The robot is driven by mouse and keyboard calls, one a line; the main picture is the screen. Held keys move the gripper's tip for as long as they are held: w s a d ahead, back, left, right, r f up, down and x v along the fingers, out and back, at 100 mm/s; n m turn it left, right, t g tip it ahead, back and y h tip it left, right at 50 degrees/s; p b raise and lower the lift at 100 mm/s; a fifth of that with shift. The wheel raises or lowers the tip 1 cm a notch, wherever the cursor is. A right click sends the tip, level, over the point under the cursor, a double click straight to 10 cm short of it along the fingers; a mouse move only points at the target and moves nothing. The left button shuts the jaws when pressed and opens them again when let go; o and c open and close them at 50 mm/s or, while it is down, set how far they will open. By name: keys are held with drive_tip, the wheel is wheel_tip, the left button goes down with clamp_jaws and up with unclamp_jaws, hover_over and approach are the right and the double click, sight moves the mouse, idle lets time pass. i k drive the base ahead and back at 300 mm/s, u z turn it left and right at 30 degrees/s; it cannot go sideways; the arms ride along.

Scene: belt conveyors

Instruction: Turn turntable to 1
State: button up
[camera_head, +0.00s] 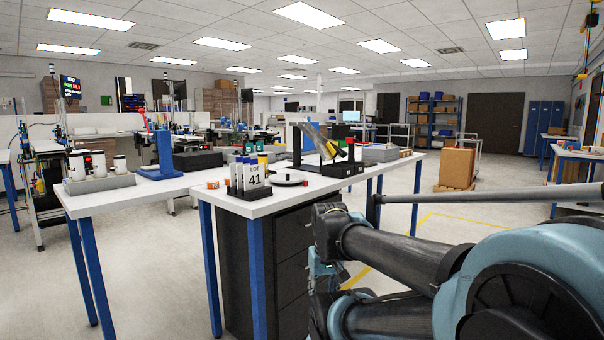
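My arm's dark and blue links fill the lower right, in front of and to the right of the table. My gripper cannot be made out in this view.
A tube rack with the "LOT 41" card (254,176) stands at the table's front left corner. A black block (342,169) and a tilted grey panel (319,141) stand right of the disc. White jars (99,164) sit on the left table. Cartons (457,167) stand on the floor behind.

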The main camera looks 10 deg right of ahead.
sight(281, 177)
drive_tip(key=z, duration=0.2)
drive_tip(key=i, duration=1.05)
drive_tip(key=u, duration=0.3)
